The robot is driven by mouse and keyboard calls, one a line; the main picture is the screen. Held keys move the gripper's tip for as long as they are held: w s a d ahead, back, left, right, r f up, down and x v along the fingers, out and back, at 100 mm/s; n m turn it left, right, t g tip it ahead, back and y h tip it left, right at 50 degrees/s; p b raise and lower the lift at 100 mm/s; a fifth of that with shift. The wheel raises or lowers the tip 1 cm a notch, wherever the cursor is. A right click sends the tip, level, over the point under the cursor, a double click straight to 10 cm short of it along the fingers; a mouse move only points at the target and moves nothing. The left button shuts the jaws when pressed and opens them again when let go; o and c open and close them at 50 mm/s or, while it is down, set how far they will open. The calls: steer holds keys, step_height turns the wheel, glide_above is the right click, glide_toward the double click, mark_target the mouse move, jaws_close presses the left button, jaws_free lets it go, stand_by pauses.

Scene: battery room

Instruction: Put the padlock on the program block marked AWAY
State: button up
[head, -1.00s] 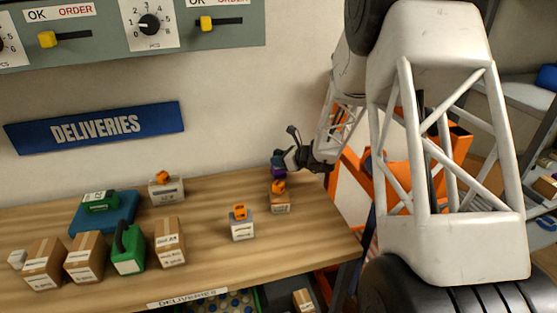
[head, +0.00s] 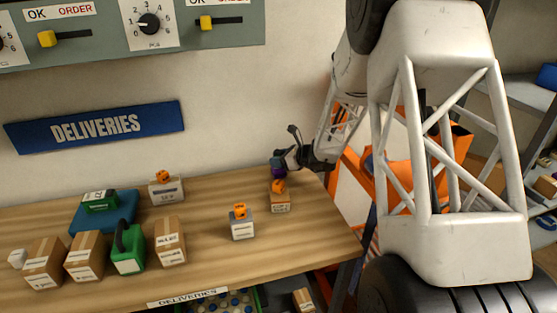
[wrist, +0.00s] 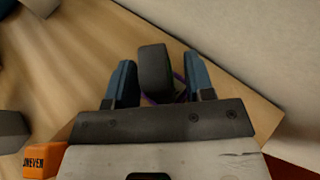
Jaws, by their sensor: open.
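My gripper (head: 282,160) is open at the back right of the wooden table, in front of the wall. A small purple thing (head: 278,171) is at its fingertips; I cannot tell for sure that it is the padlock. In the wrist view a dark grey piece (wrist: 154,72) lies between the two blue fingers, with a purple edge (wrist: 180,88) behind it. Small orange blocks sit on a cardboard box (head: 280,203), a grey box (head: 242,230) and another grey box (head: 167,191). One orange block (wrist: 44,160) reads UNEVEN in the wrist view. I can read AWAY nowhere.
At the left of the table (head: 320,235) stand cardboard boxes (head: 170,243), a green jug-like container (head: 127,255) and a blue pad (head: 115,215) with a green item (head: 100,201). The table is bare along its right front. A DELIVERIES sign (head: 95,127) hangs behind.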

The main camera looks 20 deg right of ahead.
steer(key=v, duration=0.7)
steer(key=shift+s+r, duration=0.1)
stand_by(0.6)
steer(key=s+a+r+n+g, duration=0.1)
steer(key=s+a+r+n, duration=0.1)
steer(key=s, duration=0.1)
steer(key=s+a+r+n+g, duration=0.1)
steer(key=s+a+r+n, duration=0.1)
steer(key=s+a+r, duration=0.1)
steer(key=s+a+r+n+g, duration=0.1)
steer(key=s+a+r+n, duration=0.1)
steer(key=s, duration=0.1)
steer(key=shift+a+r+n+g, duration=0.2)
steer(key=shift+a+n+g, duration=0.2)
steer(key=s+a+r+n+g+h, duration=0.1)
steer(key=s+a+r+n, duration=0.25)
steer(key=s, duration=0.25)
steer(key=s+a+r+n+g+h, duration=0.1)
steer(key=s+a+r+n+g, duration=0.1)
steer(key=s+n, duration=0.3)
steer(key=s+d+r+n+h, duration=0.1)
steer(key=s+n+h, duration=0.3)
steer(key=s, duration=0.8)
steer(key=s+d+r+n+h, duration=0.1)
steer(key=s+r+n+h, duration=0.2)
steer(key=s+n, duration=0.4)
steer(key=s, duration=0.5)
steer(key=shift+s+h, duration=0.4)
